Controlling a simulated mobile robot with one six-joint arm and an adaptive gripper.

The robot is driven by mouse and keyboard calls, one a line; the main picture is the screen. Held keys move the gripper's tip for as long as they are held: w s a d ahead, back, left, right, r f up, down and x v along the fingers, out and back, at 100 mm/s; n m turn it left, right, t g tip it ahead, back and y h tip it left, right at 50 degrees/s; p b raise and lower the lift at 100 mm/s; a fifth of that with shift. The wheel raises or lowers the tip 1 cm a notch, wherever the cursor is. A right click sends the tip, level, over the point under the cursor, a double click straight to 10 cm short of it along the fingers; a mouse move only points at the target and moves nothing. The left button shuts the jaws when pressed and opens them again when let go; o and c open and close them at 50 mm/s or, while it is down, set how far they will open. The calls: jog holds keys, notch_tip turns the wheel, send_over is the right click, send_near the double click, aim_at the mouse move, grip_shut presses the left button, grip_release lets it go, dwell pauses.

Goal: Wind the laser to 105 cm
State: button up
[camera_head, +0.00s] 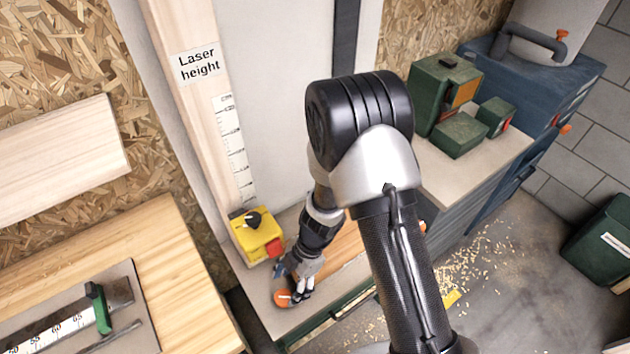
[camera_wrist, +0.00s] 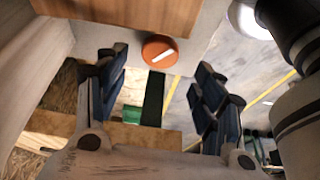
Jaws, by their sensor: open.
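The yellow laser (camera_head: 262,239) with a black knob on top and a red part sits at the lower end of the white height scale (camera_head: 235,150). The scale runs up a wooden post labelled "Laser height" (camera_head: 197,64); its figures are too small to read. An orange round knob (camera_head: 283,298) is on the grey ledge below the laser. It also shows in the wrist view (camera_wrist: 160,50), with a white mark on its face. My gripper (camera_head: 295,286) is open beside the knob. In the wrist view the knob appears between the spread fingers (camera_wrist: 160,70), with gaps on both sides.
A wooden bench with a ruler (camera_head: 75,322) and green slider (camera_head: 98,306) stands at left. Green boxes (camera_head: 460,133) sit on the counter at right, near a blue case (camera_head: 545,75). A dark green bin (camera_head: 600,240) stands on the shavings-strewn floor.

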jog(key=p+v, duration=0.6)
jog(key=v, duration=0.6)
jog(key=w+d+r+m+t+b, duration=0.2)
jog(key=w+r+t, duration=0.4)
jog(key=w+r, duration=0.3)
jog(key=shift+w+d+r+m+t+h, duration=0.3)
jog(key=shift+w+d+m+h, duration=0.15)
jog(key=shift+w+m, duration=0.9)
jog(key=shift+c, duration=0.4)
